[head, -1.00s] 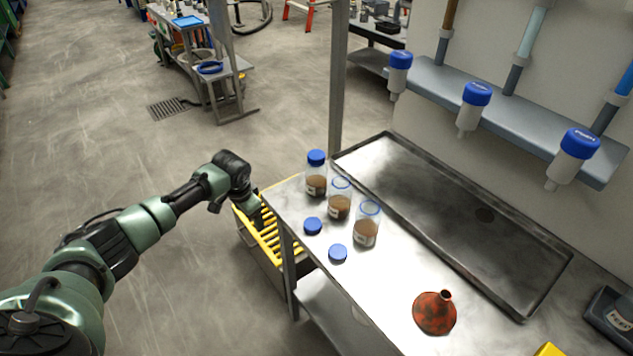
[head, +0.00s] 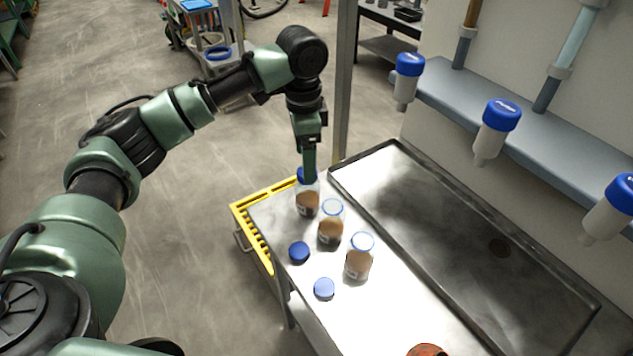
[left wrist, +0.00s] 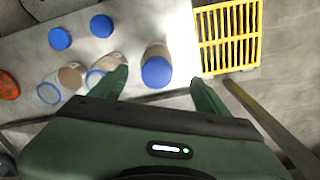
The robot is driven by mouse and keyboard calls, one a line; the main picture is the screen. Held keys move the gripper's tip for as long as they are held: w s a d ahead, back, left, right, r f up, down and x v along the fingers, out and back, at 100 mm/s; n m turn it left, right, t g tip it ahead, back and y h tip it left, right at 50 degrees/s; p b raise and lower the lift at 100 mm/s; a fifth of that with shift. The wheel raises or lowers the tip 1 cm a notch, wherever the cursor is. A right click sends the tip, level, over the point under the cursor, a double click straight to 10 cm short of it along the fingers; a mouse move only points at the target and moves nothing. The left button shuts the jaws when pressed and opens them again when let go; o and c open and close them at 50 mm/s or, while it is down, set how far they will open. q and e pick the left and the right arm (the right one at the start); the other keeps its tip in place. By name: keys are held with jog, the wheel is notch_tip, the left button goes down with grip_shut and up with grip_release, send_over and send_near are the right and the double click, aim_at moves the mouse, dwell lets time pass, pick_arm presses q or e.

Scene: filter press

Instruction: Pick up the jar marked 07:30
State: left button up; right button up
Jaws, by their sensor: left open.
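Three jars with brown contents stand in a row on the steel bench. The far one is a capped jar (head: 307,202) with a blue lid. The middle jar (head: 331,224) and the near jar (head: 359,258) are open. Their labels are too small to read, so I cannot tell which says 07:30. My left gripper (head: 309,168) points down over the capped jar and partly hides its lid. In the left wrist view the capped jar (left wrist: 157,68) shows between the open fingers of my left gripper (left wrist: 159,77), not visibly gripped. My right gripper is out of view.
Two loose blue lids (head: 299,252) (head: 324,289) lie left of the open jars. A dark tray (head: 455,235) lies to the right. A yellow rack (head: 243,217) is at the bench's left edge. Blue-capped filters (head: 497,125) hang above.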

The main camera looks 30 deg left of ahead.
aim_at(308, 192)
pick_arm(q)
jog(key=shift+f, duration=0.35)
jog(key=shift+s+d+f+p, duration=0.1)
jog(key=shift+s+f+p, duration=0.1)
jog(key=shift+f, duration=0.45)
jog(key=shift+s+f+p, duration=0.15)
jog(key=shift+f+p, duration=0.05)
jog(key=shift+f, duration=0.4)
jog(key=f, duration=0.3)
jog(key=shift+w+d+f+p, duration=0.1)
jog(key=shift+w+f+p, duration=0.15)
jog(key=shift+f+p, duration=0.1)
jog(key=shift+f, duration=0.25)
jog(key=c, duration=1.3)
jog(key=shift+r, duration=0.1)
jog(key=c, duration=0.3)
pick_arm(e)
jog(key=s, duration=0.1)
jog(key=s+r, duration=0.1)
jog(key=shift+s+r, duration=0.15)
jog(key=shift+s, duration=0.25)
